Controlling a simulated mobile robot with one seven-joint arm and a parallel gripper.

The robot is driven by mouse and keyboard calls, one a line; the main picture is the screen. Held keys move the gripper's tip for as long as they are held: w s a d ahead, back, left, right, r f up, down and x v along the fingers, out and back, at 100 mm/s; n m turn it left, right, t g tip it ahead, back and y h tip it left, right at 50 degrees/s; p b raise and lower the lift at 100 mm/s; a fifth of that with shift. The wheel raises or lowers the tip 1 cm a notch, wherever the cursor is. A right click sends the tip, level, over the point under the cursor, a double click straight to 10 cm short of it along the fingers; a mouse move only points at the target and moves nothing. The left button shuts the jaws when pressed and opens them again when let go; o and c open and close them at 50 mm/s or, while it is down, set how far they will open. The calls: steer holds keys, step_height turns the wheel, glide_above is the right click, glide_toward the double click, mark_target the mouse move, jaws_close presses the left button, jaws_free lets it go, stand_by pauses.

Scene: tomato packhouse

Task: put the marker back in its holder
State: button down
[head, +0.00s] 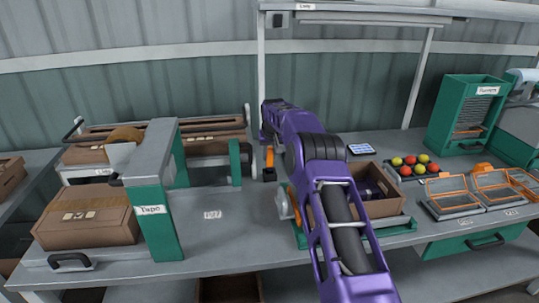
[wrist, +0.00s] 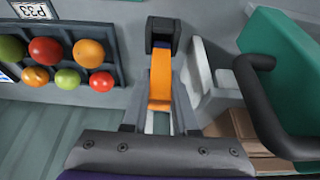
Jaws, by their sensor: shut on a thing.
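My gripper (head: 269,172) hangs at the end of my purple arm, over the back of the bench, left of the brown crate. In the wrist view my gripper (wrist: 163,38) shows an orange finger with a dark tip. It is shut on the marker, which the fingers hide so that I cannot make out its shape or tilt. I cannot pick out the marker's holder in either view.
A tomato tray (head: 415,165) lies to the right and also shows in the wrist view (wrist: 120,62). The brown crate (head: 381,207) stands beneath my arm. A green tape machine (head: 153,210) stands left with cardboard boxes (head: 87,215). Bench around the P27 label (head: 213,215) is clear.

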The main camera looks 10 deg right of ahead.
mark_target(269, 148)
steer(key=shift+f+b, duration=0.7)
steer(key=shift+f, duration=0.9)
steer(key=c, duration=0.6)
jaws_free()
steer(key=c, duration=0.3)
steer(key=shift+r, duration=0.1)
steer(key=shift+r+p, duration=1.6)
steer(key=shift+r, duration=1.85)
